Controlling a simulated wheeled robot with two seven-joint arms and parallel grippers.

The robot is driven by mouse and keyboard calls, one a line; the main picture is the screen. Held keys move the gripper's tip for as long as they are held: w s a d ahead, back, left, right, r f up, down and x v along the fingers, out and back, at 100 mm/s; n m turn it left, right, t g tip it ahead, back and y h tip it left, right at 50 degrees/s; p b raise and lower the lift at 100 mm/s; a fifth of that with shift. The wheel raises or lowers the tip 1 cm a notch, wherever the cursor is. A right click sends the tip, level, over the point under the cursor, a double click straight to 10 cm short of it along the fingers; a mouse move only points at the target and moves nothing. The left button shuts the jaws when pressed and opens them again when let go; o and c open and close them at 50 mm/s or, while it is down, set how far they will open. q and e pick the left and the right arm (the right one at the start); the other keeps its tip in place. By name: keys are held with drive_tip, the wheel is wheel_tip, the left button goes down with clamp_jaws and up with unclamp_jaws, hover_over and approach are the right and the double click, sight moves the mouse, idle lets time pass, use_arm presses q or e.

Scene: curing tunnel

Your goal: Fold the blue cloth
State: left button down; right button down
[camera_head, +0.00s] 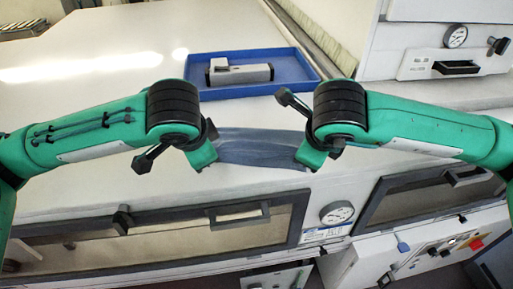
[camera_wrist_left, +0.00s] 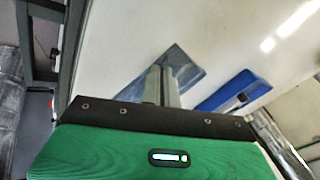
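The blue cloth (camera_head: 262,147) is a dull grey-blue strip on the white work surface, between my two wrists in the head view. It also shows in the left wrist view (camera_wrist_left: 187,68), around my left fingers. My left gripper (camera_wrist_left: 167,72) has its grey fingers close together at the cloth, and they look shut on it. In the head view its fingertips are hidden by the wrist. My right gripper (camera_head: 308,158) is at the cloth's right end. Its fingertips are hidden, so I cannot tell whether it grips the cloth.
A blue tray (camera_head: 299,83) holding a grey block-like device (camera_head: 240,74) lies behind the cloth. The white surface (camera_head: 100,95) is clear to the left. Below its front edge are windowed doors and a dial gauge (camera_head: 337,213). A white cabinet stands at the back right.

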use_arm(q)
drive_tip(key=shift+s+a, duration=0.1)
use_arm(e)
drive_tip(key=shift+s+d, duration=0.1)
use_arm(q)
drive_tip(key=c, duration=1.9)
unclamp_jaws()
use_arm(e)
drive_tip(key=c, duration=1.9)
unclamp_jaws()
use_arm(q)
drive_tip(key=o, duration=0.6)
use_arm(e)
drive_tip(key=o, duration=0.6)
use_arm(q)
drive_tip(key=v, duration=0.3)
drive_tip(key=shift+r, duration=0.5)
use_arm(e)
drive_tip(key=v, duration=0.3)
drive_tip(key=shift+r, duration=0.5)
use_arm(q)
drive_tip(key=v, duration=0.4)
drive_tip(key=s+v, duration=0.1)
drive_tip(key=v, duration=0.2)
drive_tip(key=shift+f, duration=0.3)
use_arm(e)
drive_tip(key=v, duration=0.4)
drive_tip(key=s+v, duration=0.1)
drive_tip(key=v, duration=0.2)
drive_tip(key=shift+f, duration=0.3)
